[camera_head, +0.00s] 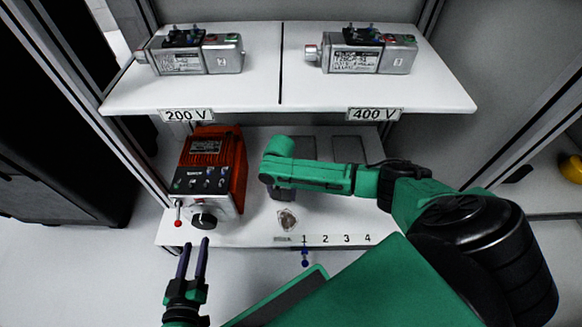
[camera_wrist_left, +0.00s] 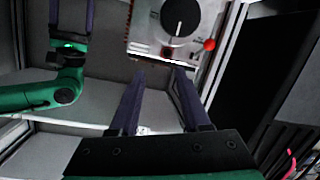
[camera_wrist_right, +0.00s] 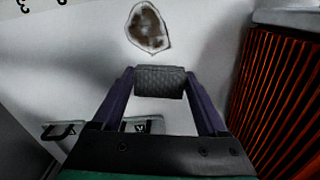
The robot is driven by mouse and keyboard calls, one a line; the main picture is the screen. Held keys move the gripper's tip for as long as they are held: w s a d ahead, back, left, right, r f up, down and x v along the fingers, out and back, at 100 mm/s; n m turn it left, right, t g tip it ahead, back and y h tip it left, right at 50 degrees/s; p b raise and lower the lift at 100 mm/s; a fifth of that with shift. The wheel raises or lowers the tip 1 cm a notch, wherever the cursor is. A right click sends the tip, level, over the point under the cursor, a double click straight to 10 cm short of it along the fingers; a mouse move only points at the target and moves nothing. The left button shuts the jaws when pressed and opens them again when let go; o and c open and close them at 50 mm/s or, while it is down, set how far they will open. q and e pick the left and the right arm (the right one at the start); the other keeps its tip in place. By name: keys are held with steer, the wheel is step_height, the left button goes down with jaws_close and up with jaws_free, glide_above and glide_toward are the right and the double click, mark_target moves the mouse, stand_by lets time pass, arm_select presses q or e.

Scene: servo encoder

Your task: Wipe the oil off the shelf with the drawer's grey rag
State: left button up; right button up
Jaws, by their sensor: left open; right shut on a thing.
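The oil (camera_head: 287,219) is a brown patch with a pale rim on the white lower shelf (camera_head: 255,235), right of the orange unit. It also shows near the top of the right wrist view (camera_wrist_right: 147,27). My right gripper (camera_wrist_right: 158,72) is shut on the grey quilted rag (camera_wrist_right: 160,82), which sits just beside the oil patch, apart from it in that view. In the head view my right arm hides most of the rag. My left gripper (camera_head: 195,243) is open and empty in front of the shelf, below the orange unit's black knob. I cannot make out the drawer.
An orange and grey unit (camera_head: 212,165) with a black knob (camera_head: 204,221) and red-tipped lever (camera_head: 178,222) stands on the lower shelf's left. Two grey motors (camera_head: 200,54) (camera_head: 365,52) sit on the upper shelf. A blue-handled item (camera_head: 304,257) is at the front edge by number 1.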

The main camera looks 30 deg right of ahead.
arm_select(q)
steer(key=shift+s+a+f+g+p, duration=0.1)
steer(key=shift+s+f+g+p, duration=0.3)
steer(key=shift+s+f, duration=0.6)
steer(key=shift+s+f+g+p, duration=0.1)
steer(key=shift+s+f+g, duration=0.6)
steer(key=shift+s, duration=0.4)
